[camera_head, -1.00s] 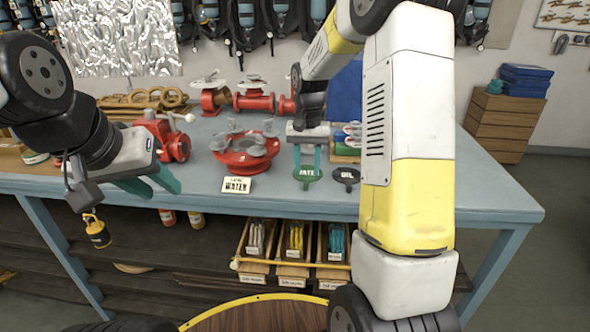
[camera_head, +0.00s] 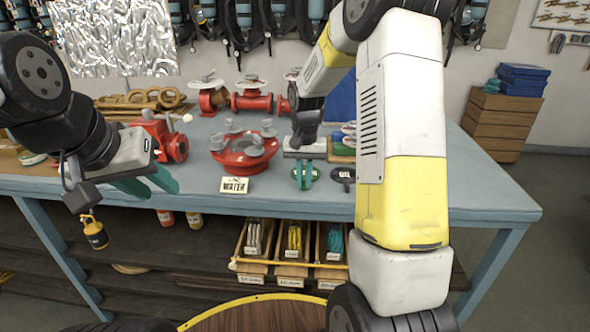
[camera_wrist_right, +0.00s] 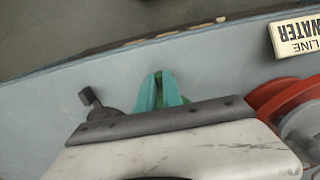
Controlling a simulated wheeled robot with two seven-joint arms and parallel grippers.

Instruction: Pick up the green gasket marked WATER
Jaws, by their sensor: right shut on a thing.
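The green gasket (camera_head: 314,173) lies near the front of the blue-grey table; its marking is covered now. My right gripper (camera_head: 303,185) is over it with its teal fingers pointing down and shut on it. In the right wrist view the right gripper's fingers (camera_wrist_right: 160,80) are close together, and the gasket is mostly hidden by them and the gripper body.
A WATER sign (camera_head: 234,185) and a red flange with valves (camera_head: 245,155) stand left of the green gasket. More red pipe fittings (camera_head: 262,103) are behind. The table's right side (camera_head: 480,185) is clear. Drawers with coloured items (camera_head: 293,245) are below.

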